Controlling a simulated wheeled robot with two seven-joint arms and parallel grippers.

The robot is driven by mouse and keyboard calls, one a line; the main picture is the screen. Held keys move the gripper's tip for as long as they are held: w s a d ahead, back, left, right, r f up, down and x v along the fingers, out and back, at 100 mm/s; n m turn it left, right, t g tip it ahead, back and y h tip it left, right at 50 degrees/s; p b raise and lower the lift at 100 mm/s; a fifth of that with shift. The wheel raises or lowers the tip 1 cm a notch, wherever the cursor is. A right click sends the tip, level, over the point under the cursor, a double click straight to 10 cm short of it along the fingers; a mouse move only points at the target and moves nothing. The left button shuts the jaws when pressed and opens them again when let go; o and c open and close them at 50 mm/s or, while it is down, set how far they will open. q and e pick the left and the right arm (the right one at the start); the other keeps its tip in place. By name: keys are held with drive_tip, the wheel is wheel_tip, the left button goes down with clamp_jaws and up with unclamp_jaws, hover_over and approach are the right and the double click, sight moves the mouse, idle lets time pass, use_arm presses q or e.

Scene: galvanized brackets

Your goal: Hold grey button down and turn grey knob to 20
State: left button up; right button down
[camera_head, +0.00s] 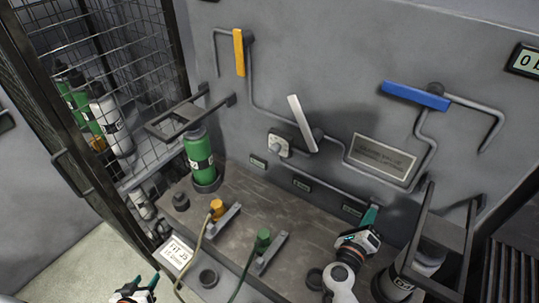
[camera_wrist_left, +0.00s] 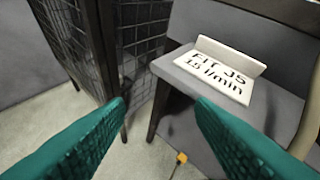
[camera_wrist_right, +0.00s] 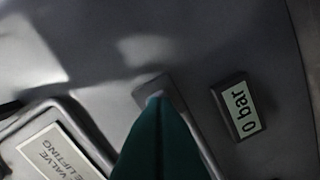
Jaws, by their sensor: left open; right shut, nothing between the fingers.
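A light grey round knob (camera_head: 276,147) sits on a small plate on the back wall, below the white lever; its scale is too small to read. I cannot clearly pick out the grey button. A small grey square plate (camera_wrist_right: 150,88) shows in the right wrist view, partly hidden behind my right gripper (camera_wrist_right: 155,97). That gripper is shut and empty, its tip over the plate; contact is unclear. It also shows in the head view (camera_head: 371,214), low in front of the wall. My left gripper (camera_head: 138,288) is open and empty at the bottom left, away from the knob.
A "0 bar" display (camera_wrist_right: 240,106) is beside the square plate. A yellow lever (camera_head: 239,52), white lever (camera_head: 302,123) and blue lever (camera_head: 415,95) stick out from the wall. A green bottle (camera_head: 200,157) stands left on the bench. A sign (camera_wrist_left: 220,72) faces my left gripper.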

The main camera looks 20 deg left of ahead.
use_arm(q)
drive_tip(key=w+d+r+t, duration=0.1)
drive_tip(key=w+r, duration=0.4)
drive_tip(key=r, duration=0.1)
drive_tip(key=m+t+h, duration=0.5)
drive_tip(key=m+h, duration=0.2)
approach(272, 153)
drive_tip(key=x, duration=0.9)
drive_tip(key=shift+r, duration=0.1)
